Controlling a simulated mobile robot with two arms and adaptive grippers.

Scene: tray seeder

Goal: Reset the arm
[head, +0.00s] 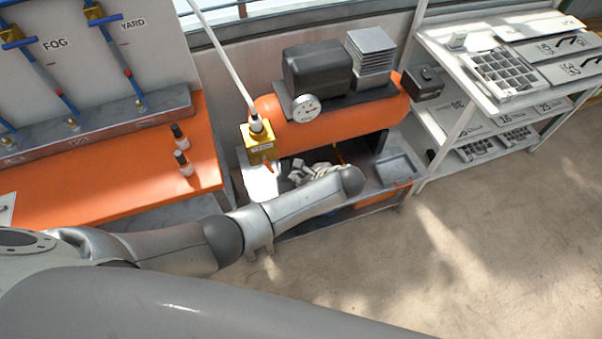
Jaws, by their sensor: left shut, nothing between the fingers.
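My left arm (285,211) comes in from the left and reaches across to the front of a low metal stand. My left gripper (297,175) is shut and empty, partly hidden behind my own wrist. It is beside a yellow valve block (260,143) with a small red-orange lever and a white hose rising from it. The gripper appears apart from the lever, though the exact gap is hard to tell. My right gripper is not in view.
An orange tank (340,123) with a round gauge (306,108) and black motor sits behind the gripper. A grey tray (394,170) lies to its right. An orange bench (110,175) holds two small bottles at left. Shelves with seed trays (503,73) stand at right. The floor (480,240) is clear.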

